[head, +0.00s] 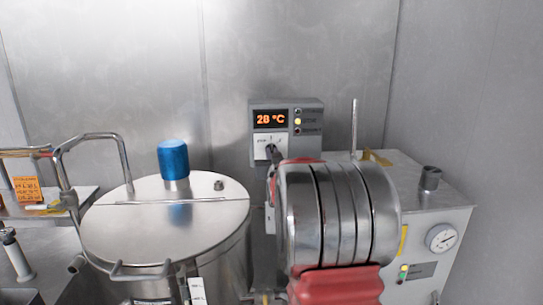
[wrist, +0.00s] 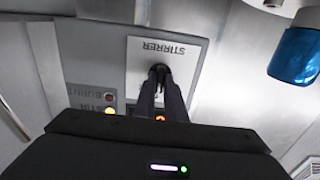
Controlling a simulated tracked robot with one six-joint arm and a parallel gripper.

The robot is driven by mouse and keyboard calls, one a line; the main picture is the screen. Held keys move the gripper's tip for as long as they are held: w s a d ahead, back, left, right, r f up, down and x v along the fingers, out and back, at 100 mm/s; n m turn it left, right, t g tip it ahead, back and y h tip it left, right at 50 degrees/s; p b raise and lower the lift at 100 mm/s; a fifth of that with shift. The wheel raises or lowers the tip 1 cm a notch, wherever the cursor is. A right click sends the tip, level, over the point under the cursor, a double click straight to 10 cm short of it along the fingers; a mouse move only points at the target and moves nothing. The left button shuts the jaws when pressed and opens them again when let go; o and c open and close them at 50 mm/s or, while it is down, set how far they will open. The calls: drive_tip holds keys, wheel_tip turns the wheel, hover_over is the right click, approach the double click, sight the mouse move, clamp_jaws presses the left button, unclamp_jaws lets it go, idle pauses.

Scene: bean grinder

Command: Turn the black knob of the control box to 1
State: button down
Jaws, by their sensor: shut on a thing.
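The grey control box (head: 314,115) is on the back wall in the head view, with an orange "28 °C" display (head: 270,119) and a white dial plate below it. The black knob (head: 271,149) sits on this plate; its pointer direction is too small to read. In the wrist view the box is upside down. Its white plate (wrist: 184,68) reads "STIRRER", and the knob (wrist: 158,69) is at its middle. My gripper (wrist: 160,80) is shut on the knob, its two dark fingers straight over it and covering part of the plate.
A steel vessel (head: 120,240) with a blue cap (head: 173,160) stands left of the box; the cap also shows in the wrist view (wrist: 294,57). A machine with a gauge (head: 442,238) stands at the right. Small lamps (head: 298,121) line the box's right side.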

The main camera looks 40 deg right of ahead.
drive_tip(key=c, duration=2)
unclamp_jaws()
drive_tip(key=shift+w+f, duration=0.15)
drive_tip(key=shift+f, duration=0.1)
drive_tip(key=shift+o, duration=0.9)
drive_tip(key=shift+r, duration=0.1)
drive_tip(key=v, duration=1.4)
